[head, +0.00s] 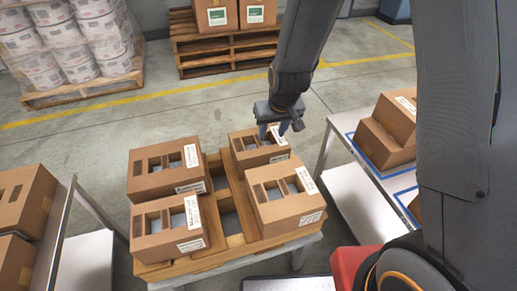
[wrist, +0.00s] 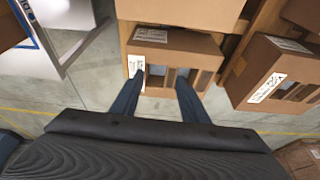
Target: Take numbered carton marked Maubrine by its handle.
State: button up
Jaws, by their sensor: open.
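Several brown cartons with cut-out openings, bars between them and white labels stand on a wooden pallet (head: 238,240). They are the back-left carton (head: 145,182), front-left carton (head: 152,245), front-right carton (head: 290,212) and back-right carton (head: 246,158). The label print is too small to read, so I cannot tell which is Maubrine. My gripper (head: 275,133) is open, pointing down at the back-right carton and partly hiding its top. In the wrist view, my gripper's fingers (wrist: 163,92) reach over the same carton (wrist: 207,47), either side of its openings. Contact cannot be told.
A table at right (head: 337,133) holds brown cartons (head: 388,133) on a blue-edged surface. More cartons (head: 22,198) stand on a left table. A pallet of wrapped tubs (head: 72,45) and another loaded pallet (head: 222,50) are behind. The floor between is clear.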

aim_at(259, 141)
jog(key=shift+w+a+f+t, duration=0.15)
jog(key=shift+w+a+f, duration=0.3)
jog(key=shift+a, duration=0.15)
jog(key=shift+w+a+f+t, duration=0.15)
jog(key=shift+w+a+f, duration=0.2)
jog(key=shift+a, duration=0.25)
jog(key=shift+w+a+f, duration=0.15)
jog(key=shift+w+f, duration=0.05)
jog(key=shift+w, duration=0.05)
jog(key=shift+a+p+x, duration=0.15)
jog(key=shift+p+x, duration=0.25)
jog(key=shift+x, duration=1.5)
jog(key=shift+a+p+x, duration=0.2)
jog(key=shift+p+x, duration=0.15)
jog(key=shift+x, duration=1.5)
jog(key=shift+s, duration=0.1)
grip_shut()
